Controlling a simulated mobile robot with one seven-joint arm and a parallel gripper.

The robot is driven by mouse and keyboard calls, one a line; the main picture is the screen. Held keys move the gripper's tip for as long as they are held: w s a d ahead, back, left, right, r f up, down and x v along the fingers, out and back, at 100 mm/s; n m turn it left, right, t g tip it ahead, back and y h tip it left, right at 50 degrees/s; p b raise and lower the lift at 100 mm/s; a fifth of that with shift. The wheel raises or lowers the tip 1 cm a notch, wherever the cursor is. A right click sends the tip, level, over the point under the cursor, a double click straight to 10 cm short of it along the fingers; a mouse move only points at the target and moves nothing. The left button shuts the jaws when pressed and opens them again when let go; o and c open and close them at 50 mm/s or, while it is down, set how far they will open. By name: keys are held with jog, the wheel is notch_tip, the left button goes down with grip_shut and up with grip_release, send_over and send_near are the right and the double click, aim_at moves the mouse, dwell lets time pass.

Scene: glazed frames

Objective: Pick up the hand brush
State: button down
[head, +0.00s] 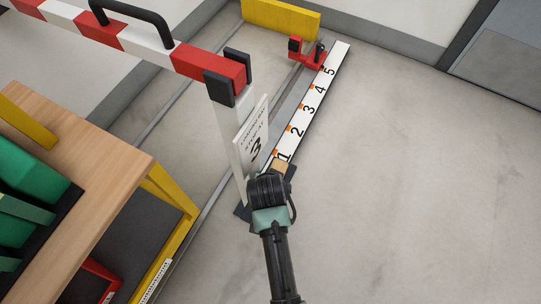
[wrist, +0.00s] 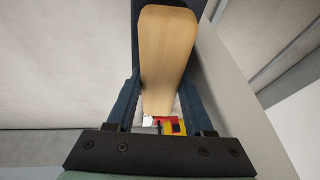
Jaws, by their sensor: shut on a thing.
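My gripper (head: 279,174) points down near the number 1 end of a numbered strip, beside a white post. A tan wooden piece (head: 282,166), which looks like part of the hand brush, shows at its fingers. In the wrist view, the brush's smooth wooden part (wrist: 166,45) lies between the two dark fingers, and my gripper is shut on it. No bristles can be made out. My gripper hides much of the brush in the head view, and I cannot tell whether the brush touches anything below.
The numbered strip (head: 311,105) runs to a red piece (head: 308,57). A wooden table (head: 115,170) is left; floor at right is clear.

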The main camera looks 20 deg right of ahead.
jog(key=shift+r+p, duration=0.4)
notch_tip(320, 180, up, 3)
jog(key=p, duration=0.2)
jog(key=shift+p, duration=0.3)
jog(key=s+a+p, duration=0.3)
jog(key=s+a, duration=0.1)
jog(key=s, duration=0.4)
jog(key=s+a+p, duration=0.3)
jog(key=s+a, duration=0.2)
jog(key=s, duration=0.2)
jog(key=shift+s+f+p, duration=0.15)
jog(key=shift+s+p, duration=0.2)
jog(key=shift+p, duration=0.05)
